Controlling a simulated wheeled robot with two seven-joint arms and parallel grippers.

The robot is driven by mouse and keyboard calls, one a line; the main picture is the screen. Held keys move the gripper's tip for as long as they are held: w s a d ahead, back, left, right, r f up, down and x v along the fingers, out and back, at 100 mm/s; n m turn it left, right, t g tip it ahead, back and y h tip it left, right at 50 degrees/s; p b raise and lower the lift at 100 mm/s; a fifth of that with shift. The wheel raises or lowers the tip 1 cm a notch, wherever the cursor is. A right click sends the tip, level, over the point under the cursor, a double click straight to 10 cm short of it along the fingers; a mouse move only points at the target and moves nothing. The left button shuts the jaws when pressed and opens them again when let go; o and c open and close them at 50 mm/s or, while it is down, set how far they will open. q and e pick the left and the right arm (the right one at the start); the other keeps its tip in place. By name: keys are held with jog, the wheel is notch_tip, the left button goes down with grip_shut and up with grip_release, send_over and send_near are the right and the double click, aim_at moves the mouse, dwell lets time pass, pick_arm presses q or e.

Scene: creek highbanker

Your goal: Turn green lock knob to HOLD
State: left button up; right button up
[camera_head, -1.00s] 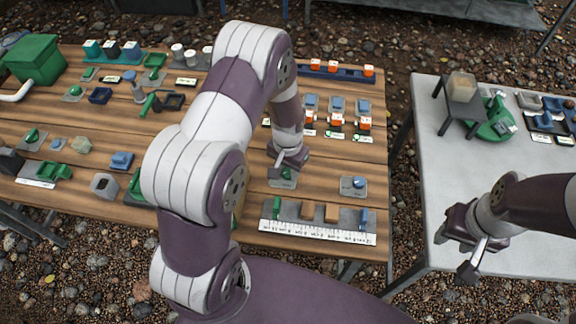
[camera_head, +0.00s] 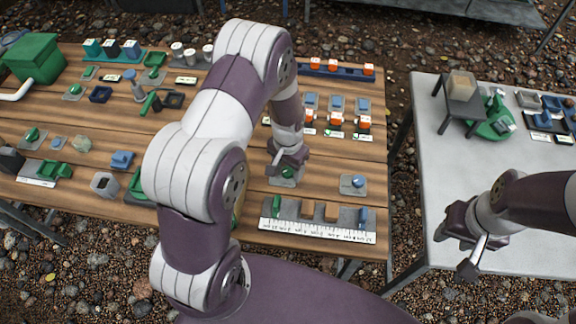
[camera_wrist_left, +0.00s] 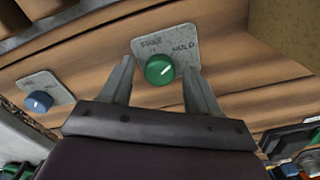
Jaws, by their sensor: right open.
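The green lock knob (camera_wrist_left: 160,69) is round with a white pointer line. It sits on a grey plate (camera_wrist_left: 150,43) lettered FREE and HOLD. In the wrist view the pointer slants up and right, toward the HOLD lettering. My left gripper (camera_wrist_left: 158,64) is open, its fingers on either side of the knob with visible gaps. In the head view the knob (camera_head: 288,173) shows just below my left gripper (camera_head: 284,161), and the plate is partly covered. My right gripper (camera_head: 456,254) is open and empty at the grey table's front left.
A blue knob (camera_head: 357,182) on its own plate is to the right; it also shows in the wrist view (camera_wrist_left: 38,101). A ruler-marked block (camera_head: 318,224) lies at the wooden table's front edge. Several orange-topped pieces stand behind. My left arm hides the middle of the table.

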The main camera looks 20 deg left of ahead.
aim_at(286, 175)
pick_arm(q)
jog(key=shift+r, duration=0.15)
notch_tip(286, 175, up, 12)
jog(key=shift+r+p, duration=0.2)
jog(key=shift+p, duration=0.2)
jog(key=s+d+r+n+t+p, duration=0.1)
jog(key=s+r+p, duration=0.4)
jog(key=s+r, duration=0.5)
jog(key=shift+s+d+r+n, duration=0.15)
jog(key=shift+s+d+n, duration=0.25)
jog(key=shift+s+n, duration=0.4)
jog(key=shift+s, duration=0.15)
